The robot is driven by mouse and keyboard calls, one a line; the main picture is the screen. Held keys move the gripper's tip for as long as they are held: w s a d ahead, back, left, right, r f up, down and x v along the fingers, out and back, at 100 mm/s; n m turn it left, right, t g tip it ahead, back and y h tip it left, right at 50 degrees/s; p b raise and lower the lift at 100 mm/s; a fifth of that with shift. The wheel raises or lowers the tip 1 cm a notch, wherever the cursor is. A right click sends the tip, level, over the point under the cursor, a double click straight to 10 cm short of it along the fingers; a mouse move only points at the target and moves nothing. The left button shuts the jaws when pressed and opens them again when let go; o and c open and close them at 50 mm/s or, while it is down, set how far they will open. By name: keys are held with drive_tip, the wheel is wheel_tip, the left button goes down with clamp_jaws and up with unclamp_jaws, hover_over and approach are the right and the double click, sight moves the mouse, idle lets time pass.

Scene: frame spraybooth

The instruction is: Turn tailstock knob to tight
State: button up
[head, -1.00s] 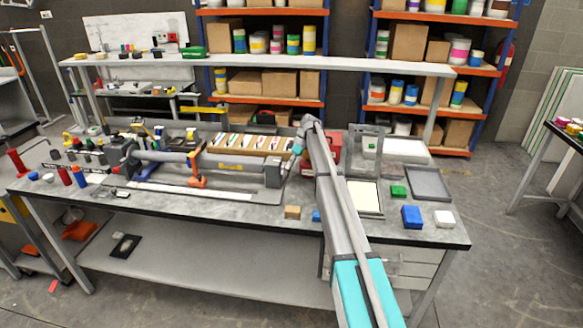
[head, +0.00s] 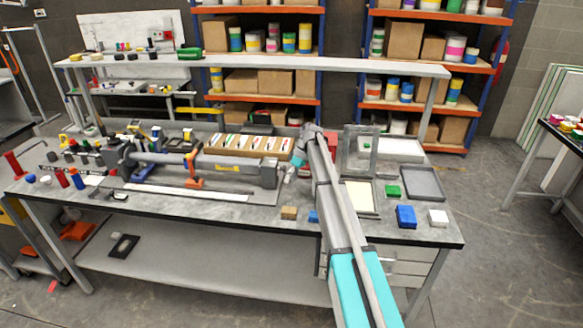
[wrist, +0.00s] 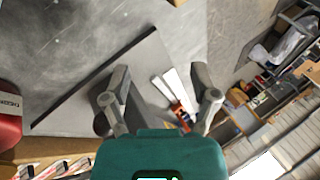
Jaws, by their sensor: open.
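The lathe-like machine (head: 185,163) lies along the bench. Its grey tailstock block (head: 269,174) stands at the right end. My gripper (head: 287,173) is close to the right side of that block, with a small gap or contact that I cannot tell. In the wrist view my gripper (wrist: 160,85) has its two grey fingers spread apart with nothing visible gripped between them. A dark rounded part (wrist: 102,124) shows partly behind the left finger; I cannot tell whether it is the tailstock knob. The knob and its setting are not clear in the head view.
An orange clamp-like part (head: 193,172) sits along the machine. A tray of small items (head: 249,147) lies behind it. A red box (wrist: 10,118) is at the wrist view's left edge. A wooden block (head: 289,213) and a blue box (head: 406,216) lie near the front edge.

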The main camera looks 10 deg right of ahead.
drive_tip(key=s+f+m+t+h, duration=0.1)
drive_tip(key=s+m+h, duration=0.1)
drive_tip(key=s, duration=1)
drive_tip(key=s+f+m+t+h+b, duration=0.1)
drive_tip(key=s+m, duration=0.3)
drive_tip(key=s, duration=0.8)
drive_tip(key=s+f+m+t+h+b, duration=0.1)
drive_tip(key=s+f+m+h, duration=0.1)
drive_tip(key=s, duration=1)
drive_tip(key=shift+s+a+f+m+h, duration=0.3)
drive_tip(key=shift+f+m, duration=0.35)
drive_tip(key=shift+m, duration=0.45)
